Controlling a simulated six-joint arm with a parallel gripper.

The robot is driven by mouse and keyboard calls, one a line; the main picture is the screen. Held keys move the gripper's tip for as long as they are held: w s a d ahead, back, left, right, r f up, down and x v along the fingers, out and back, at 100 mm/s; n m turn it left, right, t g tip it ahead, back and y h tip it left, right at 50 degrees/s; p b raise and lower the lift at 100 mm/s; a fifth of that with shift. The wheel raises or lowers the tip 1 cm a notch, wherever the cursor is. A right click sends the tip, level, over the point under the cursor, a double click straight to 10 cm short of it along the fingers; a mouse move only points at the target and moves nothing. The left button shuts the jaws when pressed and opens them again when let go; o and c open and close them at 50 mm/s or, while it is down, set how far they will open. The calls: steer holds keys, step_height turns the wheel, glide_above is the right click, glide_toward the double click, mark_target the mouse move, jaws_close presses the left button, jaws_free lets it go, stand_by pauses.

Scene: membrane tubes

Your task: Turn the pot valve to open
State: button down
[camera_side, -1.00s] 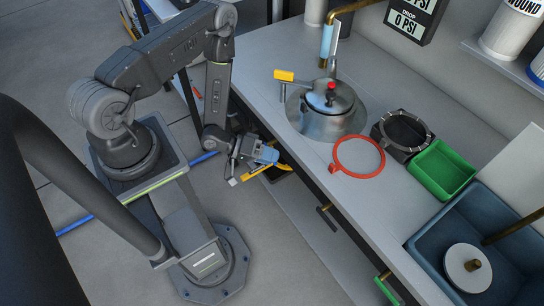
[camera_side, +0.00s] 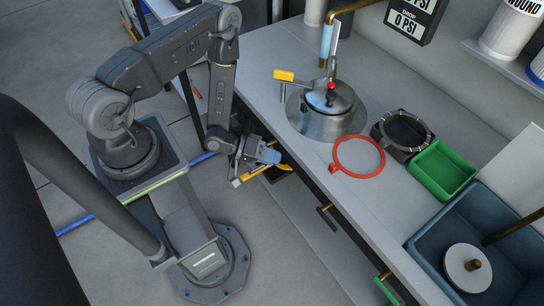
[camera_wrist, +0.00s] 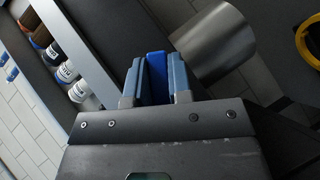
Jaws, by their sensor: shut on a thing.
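The steel pot (camera_side: 322,123) stands in a round plate on the counter, with a red knob (camera_side: 332,86) on its lid. A yellow-handled lever (camera_side: 284,76) sticks out at the pot's left side, and I take it for the pot valve. My gripper (camera_side: 270,157) is low at the counter's front edge, apart from this lever. In the wrist view my gripper (camera_wrist: 157,75) is shut on a narrow blue piece (camera_wrist: 156,66) between its two grey-blue fingers. What the blue piece belongs to is hidden. A grey metal cylinder (camera_wrist: 214,42) shows just beyond the fingers.
A red ring (camera_side: 359,155), a dark round fixture (camera_side: 403,132) and a green tray (camera_side: 443,169) lie right of the pot. A blue sink (camera_side: 430,244) is at the right. Yellow parts (camera_side: 264,171) show beside my gripper. A pipe (camera_side: 345,10) hangs above the pot.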

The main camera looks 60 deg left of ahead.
steer(key=shift+a+f+m+g+y, duration=0.3)
steer(key=shift+a+m+y, duration=0.25)
steer(key=shift+m+y, duration=0.65)
steer(key=shift+a+f+m+g+y, duration=0.15)
steer(key=shift+a+f+m+y, duration=0.35)
steer(key=shift+y, duration=1.25)
steer(key=shift+a+f+m+g+y, duration=0.25)
steer(key=shift+a+m+y, duration=0.35)
steer(key=shift+m+y, duration=0.65)
steer(key=shift+a+n+y, duration=0.1)
steer(key=shift+n+y, duration=0.15)
steer(key=shift+y, duration=0.15)
steer(key=c, duration=1)
jaws_free()
steer(key=shift+c, duration=0.2)
steer(key=shift+r, duration=0.1)
